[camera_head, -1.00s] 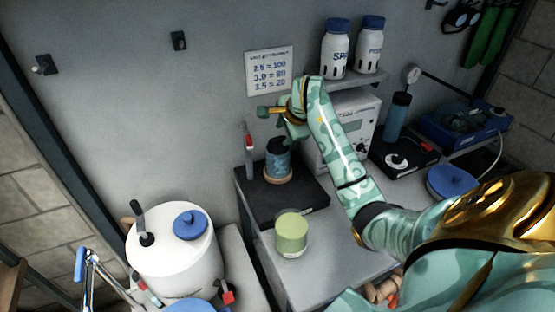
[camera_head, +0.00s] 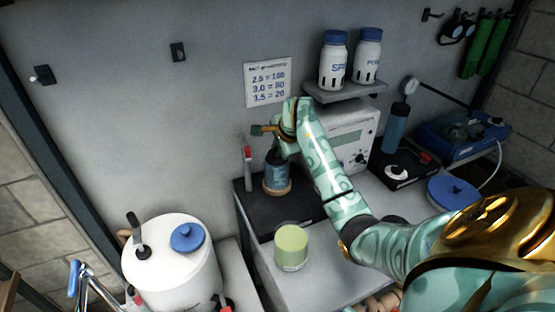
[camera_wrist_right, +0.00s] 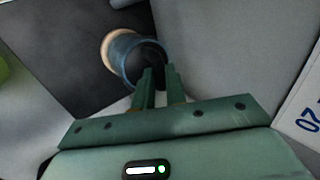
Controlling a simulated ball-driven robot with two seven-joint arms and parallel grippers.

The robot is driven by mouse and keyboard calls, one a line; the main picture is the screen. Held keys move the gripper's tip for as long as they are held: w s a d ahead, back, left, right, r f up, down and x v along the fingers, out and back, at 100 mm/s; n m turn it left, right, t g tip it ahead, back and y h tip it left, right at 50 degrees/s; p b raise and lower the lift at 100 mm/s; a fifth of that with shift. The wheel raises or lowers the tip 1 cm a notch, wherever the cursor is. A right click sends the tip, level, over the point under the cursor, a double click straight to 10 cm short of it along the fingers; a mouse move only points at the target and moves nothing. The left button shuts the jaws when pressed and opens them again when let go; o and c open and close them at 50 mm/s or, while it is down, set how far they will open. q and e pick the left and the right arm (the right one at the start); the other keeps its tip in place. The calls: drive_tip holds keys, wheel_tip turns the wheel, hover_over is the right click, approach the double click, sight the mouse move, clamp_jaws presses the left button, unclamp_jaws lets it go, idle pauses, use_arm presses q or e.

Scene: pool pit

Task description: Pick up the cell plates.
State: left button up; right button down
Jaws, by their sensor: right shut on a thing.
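A blue-grey cylinder with a tan foot (camera_head: 277,180) stands upright on a black pad (camera_head: 297,212) on the grey bench. I cannot tell whether the cell plates are this cylinder or are inside it. My right gripper (camera_head: 277,153) points down at its top from above. In the right wrist view, the two green fingers (camera_wrist_right: 159,72) are close together at the near edge of the cylinder's dark top (camera_wrist_right: 124,47). They are shut on it, though the exact contact is hard to see. My left gripper is not in view.
A thin red-topped tube (camera_head: 248,168) stands close left of the cylinder. A pale green can (camera_head: 291,248) stands in front. A white instrument (camera_head: 347,138) is behind to the right, below a shelf with two bottles. A white tank (camera_head: 170,270) stands at lower left.

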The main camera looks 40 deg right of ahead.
sight(278, 160)
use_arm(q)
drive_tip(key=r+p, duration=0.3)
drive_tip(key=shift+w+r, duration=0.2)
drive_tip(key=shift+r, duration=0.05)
use_arm(e)
wheel_tip(278, 160, up, 18)
use_arm(q)
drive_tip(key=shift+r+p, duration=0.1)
drive_tip(key=shift+p, duration=0.2)
